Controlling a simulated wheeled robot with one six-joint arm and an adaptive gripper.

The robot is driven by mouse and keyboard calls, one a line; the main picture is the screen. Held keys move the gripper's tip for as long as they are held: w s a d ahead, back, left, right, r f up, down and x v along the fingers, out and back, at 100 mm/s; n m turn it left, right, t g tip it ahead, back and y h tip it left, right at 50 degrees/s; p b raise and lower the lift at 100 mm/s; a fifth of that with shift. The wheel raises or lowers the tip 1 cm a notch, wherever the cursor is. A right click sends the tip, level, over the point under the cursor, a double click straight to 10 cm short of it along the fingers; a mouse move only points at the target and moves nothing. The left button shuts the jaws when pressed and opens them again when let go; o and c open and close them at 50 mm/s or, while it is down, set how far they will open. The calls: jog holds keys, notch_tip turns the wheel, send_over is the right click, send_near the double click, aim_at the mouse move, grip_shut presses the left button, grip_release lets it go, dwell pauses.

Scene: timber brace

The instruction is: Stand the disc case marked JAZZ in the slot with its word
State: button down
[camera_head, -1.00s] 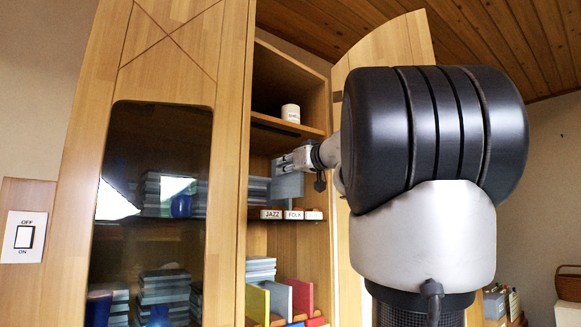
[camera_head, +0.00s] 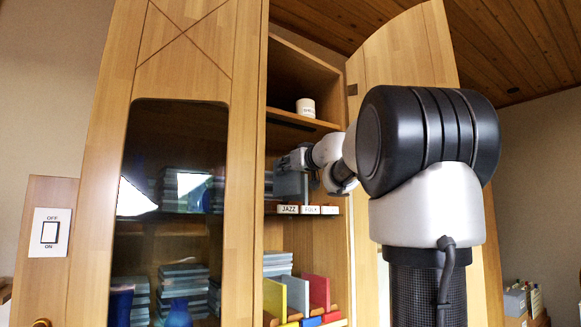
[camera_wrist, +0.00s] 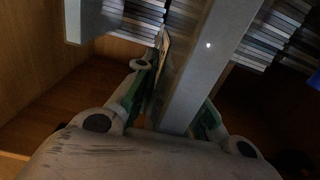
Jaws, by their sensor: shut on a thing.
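My gripper (camera_head: 293,163) is inside the open cabinet, above the labelled middle shelf. It is shut on a grey flat disc case (camera_head: 290,184), which hangs upright below it. In the wrist view the case (camera_wrist: 197,85) is a long pale slab between my fingers (camera_wrist: 178,104). I cannot read a word on it. The JAZZ label (camera_head: 288,209) is on the shelf's front edge, roughly below the case in the head view. The FOLK label (camera_head: 311,210) is to its right. The slot itself is hidden, and I cannot tell whether the case touches the shelf.
Stacks of cases (camera_wrist: 280,34) lie deeper in the cabinet. A pale upright panel (camera_wrist: 85,20) is at the wrist view's upper left. A white mug (camera_head: 306,107) stands on the shelf above. The glazed door (camera_head: 180,65) is at the left; coloured upright panels (camera_head: 297,293) stand below.

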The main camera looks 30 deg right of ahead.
aim_at(299, 176)
jog(key=shift+w+a, duration=0.2)
jog(key=shift+w, duration=3.6)
jog(key=shift+s+f, duration=0.15)
jog(key=shift+f, duration=1.85)
jog(key=c, duration=1.4)
grip_release()
jog(key=shift+o, duration=0.2)
jog(key=s, duration=1.2)
jog(key=shift+d, duration=0.25)
